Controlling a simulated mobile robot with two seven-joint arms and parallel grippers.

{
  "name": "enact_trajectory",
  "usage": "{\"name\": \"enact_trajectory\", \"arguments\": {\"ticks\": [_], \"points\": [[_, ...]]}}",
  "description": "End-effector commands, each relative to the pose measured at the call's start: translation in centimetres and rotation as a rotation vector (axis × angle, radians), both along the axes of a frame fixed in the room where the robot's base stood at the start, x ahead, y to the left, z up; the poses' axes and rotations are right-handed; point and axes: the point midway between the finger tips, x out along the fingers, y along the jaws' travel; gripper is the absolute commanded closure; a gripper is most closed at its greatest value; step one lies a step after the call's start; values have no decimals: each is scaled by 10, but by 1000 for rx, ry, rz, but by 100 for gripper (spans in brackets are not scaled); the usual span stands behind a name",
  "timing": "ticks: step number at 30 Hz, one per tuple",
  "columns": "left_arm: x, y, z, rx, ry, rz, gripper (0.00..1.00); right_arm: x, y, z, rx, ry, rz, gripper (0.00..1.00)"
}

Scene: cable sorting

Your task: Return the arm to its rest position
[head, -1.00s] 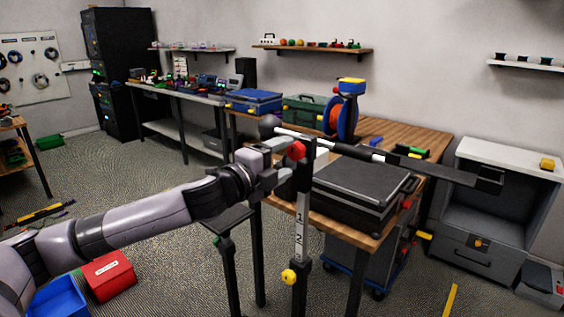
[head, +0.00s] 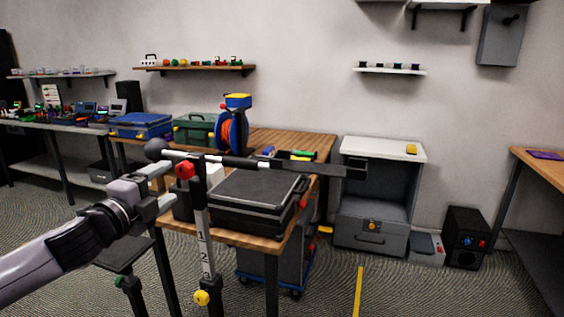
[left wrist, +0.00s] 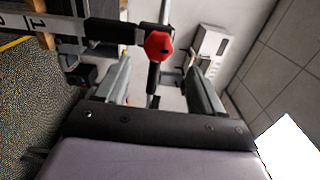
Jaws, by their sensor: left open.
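My left arm comes in from the left in the head view. Its gripper (head: 162,186) is open, with its fingers pointing at the stand and apart from each other. In the left wrist view the two fingers (left wrist: 160,88) are spread, with nothing held between them. A black-and-white stand (head: 201,225) with a red knob (head: 185,170) is just beyond the fingertips. The red knob also shows large in the left wrist view (left wrist: 159,46), ahead of the fingers. I cannot tell whether the gripper touches the stand. My right gripper is not in view.
The stand's long bar (head: 300,168) reaches right over a wooden table. A black case (head: 250,203), a cable reel (head: 232,130) and a blue toolbox (head: 142,126) are behind. A grey cabinet (head: 380,240) stands right. Floor at the front right is mostly clear.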

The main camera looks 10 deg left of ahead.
Motion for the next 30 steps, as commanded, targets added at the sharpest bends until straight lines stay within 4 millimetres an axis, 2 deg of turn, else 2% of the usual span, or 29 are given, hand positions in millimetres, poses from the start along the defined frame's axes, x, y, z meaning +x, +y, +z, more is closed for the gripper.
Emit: {"name": "enact_trajectory", "arguments": {"ticks": [2,5,8,11,15,17,21,27,30], "points": [[0,-5,-11,-24,17,-9,32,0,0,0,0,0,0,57],[-3,-19,-42,-103,69,-32,32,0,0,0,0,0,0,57],[-13,-42,-92,-242,154,-57,32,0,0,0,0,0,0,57],[-31,-66,-147,-410,252,-65,32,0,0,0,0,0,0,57],[-66,-94,-216,-648,380,-39,32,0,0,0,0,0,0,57],[-84,-105,-244,-749,435,-13,32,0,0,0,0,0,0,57],[-134,-127,-302,-983,549,78,32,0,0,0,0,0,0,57],[-209,-147,-365,-1269,668,262,32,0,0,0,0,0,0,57],[-237,-152,-382,-1360,697,338,32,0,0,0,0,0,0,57]]}}
